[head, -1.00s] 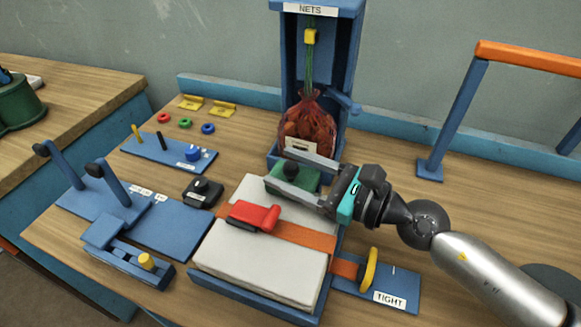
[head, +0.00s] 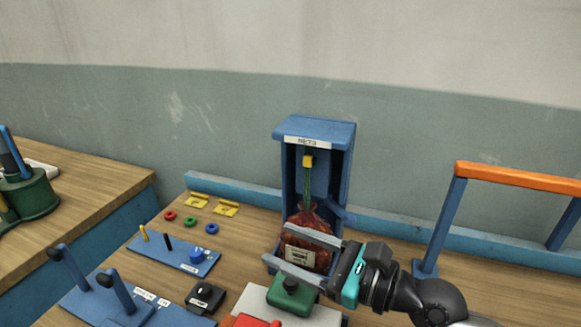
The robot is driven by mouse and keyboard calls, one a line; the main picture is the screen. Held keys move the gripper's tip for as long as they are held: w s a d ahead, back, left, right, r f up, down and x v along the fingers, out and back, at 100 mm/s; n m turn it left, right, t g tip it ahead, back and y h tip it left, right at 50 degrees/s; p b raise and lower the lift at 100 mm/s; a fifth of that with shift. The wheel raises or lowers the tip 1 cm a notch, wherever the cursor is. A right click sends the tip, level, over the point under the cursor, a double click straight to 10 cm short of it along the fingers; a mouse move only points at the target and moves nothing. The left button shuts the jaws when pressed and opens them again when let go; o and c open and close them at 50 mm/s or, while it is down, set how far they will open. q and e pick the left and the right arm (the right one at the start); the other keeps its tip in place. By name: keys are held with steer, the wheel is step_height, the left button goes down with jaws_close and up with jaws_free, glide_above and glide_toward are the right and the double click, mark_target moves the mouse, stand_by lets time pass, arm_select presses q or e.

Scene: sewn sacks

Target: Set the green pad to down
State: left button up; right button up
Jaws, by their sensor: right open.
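My right gripper (head: 275,245) comes in from the right, open and empty. Its nearer finger passes just above the knob in the picture, and its farther finger crosses in front of the red net bag (head: 312,222). I cannot tell whether a finger touches the knob. My left gripper is not in view.
The blue NETS stand (head: 344,165) rises behind the gripper. A blue frame with an orange top bar (head: 520,177) stands at right. At left are a peg board (head: 150,252), coloured rings, yellow brackets and a black block (head: 206,297). A red-handled tool (head: 250,321) is cut off below.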

step_height(320, 180, up, 11)
steer(key=p, duration=0.4)
